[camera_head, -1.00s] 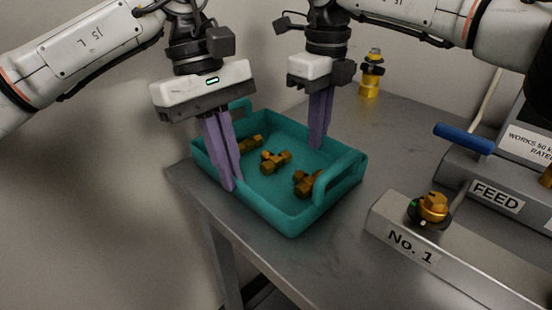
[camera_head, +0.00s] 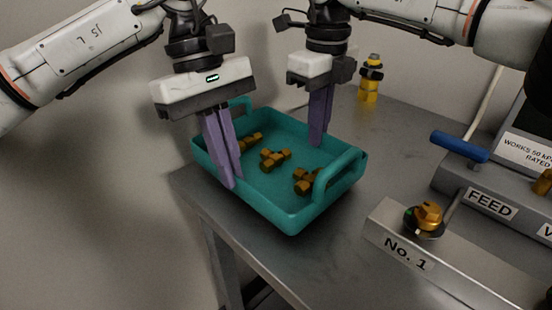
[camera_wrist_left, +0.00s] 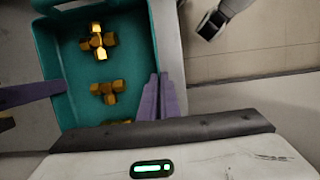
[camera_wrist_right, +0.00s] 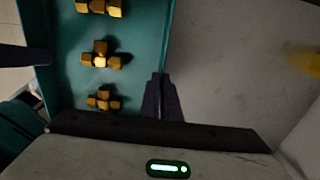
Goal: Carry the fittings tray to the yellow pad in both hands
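The teal fittings tray (camera_head: 292,222) has an upright loop handle at each end and holds three brass fittings (camera_head: 275,158). It appears slightly above the grey table, with a shadow under its near corner. My left gripper (camera_head: 231,186) has its purple fingers close together on the tray's near-left wall. My right gripper (camera_head: 316,145) has its fingers together at the opposite long wall. In the left wrist view (camera_wrist_left: 160,95) and the right wrist view (camera_wrist_right: 160,95) the fingers straddle the tray's rim. The yellow pad does not show.
A yellow and black bottle-like object (camera_head: 370,78) stands at the back of the table (camera_head: 345,255). To the right are a block labelled No. 1 (camera_head: 430,262) with a brass knob and a FEED machine (camera_head: 487,204) with a blue handle. The table edge runs close at the left.

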